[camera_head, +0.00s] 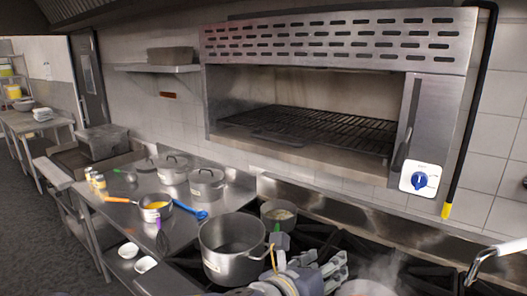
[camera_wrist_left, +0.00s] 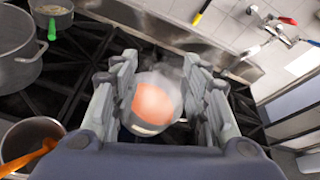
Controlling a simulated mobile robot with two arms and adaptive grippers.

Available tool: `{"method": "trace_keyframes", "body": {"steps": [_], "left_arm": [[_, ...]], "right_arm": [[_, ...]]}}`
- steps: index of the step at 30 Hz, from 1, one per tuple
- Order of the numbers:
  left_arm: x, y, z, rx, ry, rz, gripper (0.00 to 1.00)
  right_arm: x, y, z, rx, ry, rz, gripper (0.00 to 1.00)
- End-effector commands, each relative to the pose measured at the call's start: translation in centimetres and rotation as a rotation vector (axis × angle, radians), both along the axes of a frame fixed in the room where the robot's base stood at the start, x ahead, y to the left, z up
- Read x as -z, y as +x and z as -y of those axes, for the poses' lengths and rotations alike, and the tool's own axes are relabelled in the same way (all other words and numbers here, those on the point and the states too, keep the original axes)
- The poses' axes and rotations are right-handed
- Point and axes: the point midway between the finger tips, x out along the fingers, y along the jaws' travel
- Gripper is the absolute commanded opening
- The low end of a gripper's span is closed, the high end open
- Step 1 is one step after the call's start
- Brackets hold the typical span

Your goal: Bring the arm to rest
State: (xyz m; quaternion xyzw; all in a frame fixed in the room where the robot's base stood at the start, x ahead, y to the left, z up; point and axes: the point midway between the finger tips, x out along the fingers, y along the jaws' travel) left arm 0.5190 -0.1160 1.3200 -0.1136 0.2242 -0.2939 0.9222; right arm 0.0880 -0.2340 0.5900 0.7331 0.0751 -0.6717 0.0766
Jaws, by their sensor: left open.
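My left gripper (camera_head: 318,268) is low in the middle of the head view, above the stove. It also shows in the left wrist view (camera_wrist_left: 160,62), its two grey fingers wide apart. Nothing is held between them. Beyond the gap, a steaming pot with orange contents (camera_wrist_left: 155,103) sits lower on the stove, partly hidden by the fingers. My right gripper is in neither view.
A large steel pot (camera_head: 232,262) stands left of the gripper, with a small pot (camera_head: 279,211) behind it. A pot with an orange utensil (camera_wrist_left: 30,135) is close at left. A counter (camera_head: 112,215) holds lidded pots (camera_head: 207,183). A broiler (camera_head: 300,150) is above.

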Motion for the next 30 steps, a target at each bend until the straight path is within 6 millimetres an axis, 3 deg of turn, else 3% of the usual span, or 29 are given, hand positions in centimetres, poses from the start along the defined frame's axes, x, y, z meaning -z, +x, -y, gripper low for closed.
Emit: {"method": "trace_keyframes", "body": {"steps": [11, 20, 26, 30], "left_arm": [[1.2, -1.2, -0.2, -0.078, -0.178, -0.168, 0.42], [3.2, -2.3, -1.4, -0.229, -0.438, -0.421, 0.42], [6.5, -3.2, -4.5, -0.464, -0.737, -0.713, 0.42], [10.0, -4.1, -7.9, -0.696, -0.966, -0.922, 0.42]], "right_arm": [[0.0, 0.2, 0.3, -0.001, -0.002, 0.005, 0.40], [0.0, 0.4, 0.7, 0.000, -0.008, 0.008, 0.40], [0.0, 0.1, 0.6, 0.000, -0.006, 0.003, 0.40], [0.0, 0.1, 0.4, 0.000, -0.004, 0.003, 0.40]]}}
